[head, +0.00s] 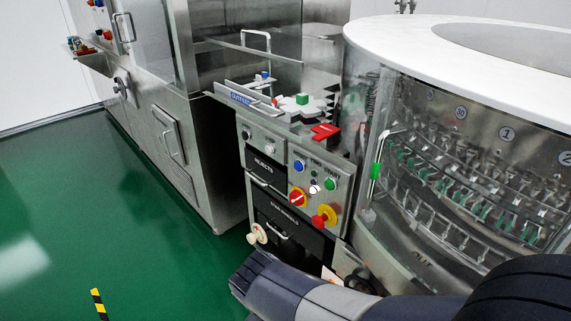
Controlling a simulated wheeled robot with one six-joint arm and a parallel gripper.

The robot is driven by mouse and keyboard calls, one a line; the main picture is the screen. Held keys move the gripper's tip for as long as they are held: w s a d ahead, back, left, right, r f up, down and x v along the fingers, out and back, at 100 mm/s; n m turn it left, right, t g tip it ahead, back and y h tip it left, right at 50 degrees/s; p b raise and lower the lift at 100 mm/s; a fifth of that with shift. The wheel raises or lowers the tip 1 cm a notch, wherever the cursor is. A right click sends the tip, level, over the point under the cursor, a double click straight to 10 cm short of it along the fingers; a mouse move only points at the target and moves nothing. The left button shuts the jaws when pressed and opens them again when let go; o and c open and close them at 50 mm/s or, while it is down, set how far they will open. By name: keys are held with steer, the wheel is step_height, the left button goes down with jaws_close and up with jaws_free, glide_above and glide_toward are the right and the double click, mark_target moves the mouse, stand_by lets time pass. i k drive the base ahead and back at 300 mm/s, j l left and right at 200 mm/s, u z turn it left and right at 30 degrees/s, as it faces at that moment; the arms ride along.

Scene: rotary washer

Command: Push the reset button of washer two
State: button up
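A steel control panel (343,203) stands at the centre, beside the round washer. It carries a blue button (299,166), a green button (330,184), a small white button (314,189), a red and yellow rotary switch (298,198) and a red mushroom button on yellow (324,216). The small labels above the buttons are too blurred to read surely, so I cannot confirm which is reset. No label naming washer two is legible. My arm (340,302) crosses the bottom right, below the panel. My gripper does not show.
The round washer (420,205) with a white top (400,27) and clear guard fills the right. A steel machine (160,100) stands at left. A red plate (325,131) lies on the ledge above the panel. The green floor (100,220) at left is clear except a striped post (98,303).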

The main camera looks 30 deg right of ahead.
mark_target(297, 165)
steer(key=j+z, duration=0.1)
steer(key=z, duration=0.35)
steer(key=j+z, duration=0.1)
steer(key=z, duration=0.35)
